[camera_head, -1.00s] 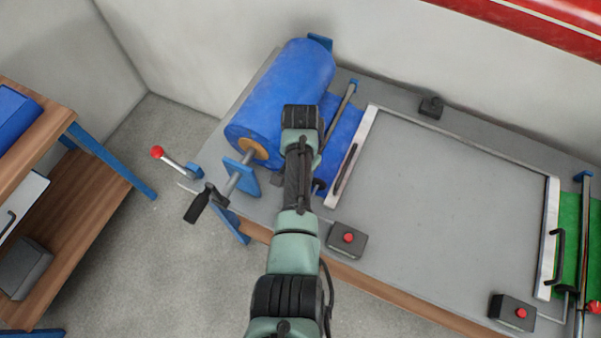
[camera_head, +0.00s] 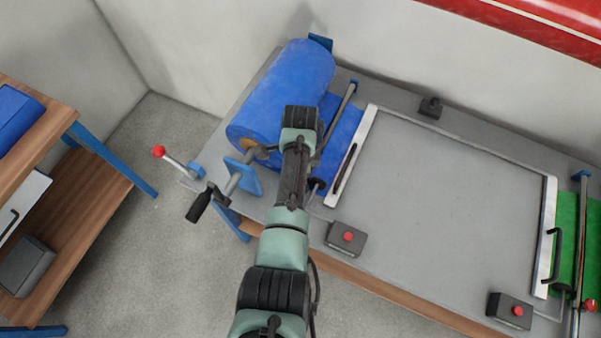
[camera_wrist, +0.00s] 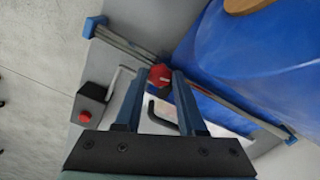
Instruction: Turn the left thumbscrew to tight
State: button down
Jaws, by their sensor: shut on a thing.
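The left thumbscrew, a red faceted knob (camera_wrist: 160,76), shows in the wrist view on the metal bar beside the blue roll. My gripper (camera_wrist: 159,82) has its two blue-grey fingers on either side of the knob, shut on it at the fingertips. How the knob's marking or angle stands cannot be told. In the head view, my arm hides the knob and the fingertips. The metal bar (camera_head: 340,115) runs past the blue roll there, partly behind my arm.
The blue roll (camera_head: 290,85) lies at the bench's left end, with a black-gripped crank (camera_head: 199,207) and a red-ball lever (camera_head: 159,152) nearby. A red-button box (camera_head: 346,238) sits at the front edge.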

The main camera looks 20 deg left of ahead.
jog(key=shift+w+m, duration=0.1)
jog(key=shift+m, duration=1.1)
jog(key=shift+r+m, duration=0.1)
jog(key=shift+m, duration=0.2)
jog(key=c, duration=0.5)
grip_release()
notch_tip(320, 180, up, 13)
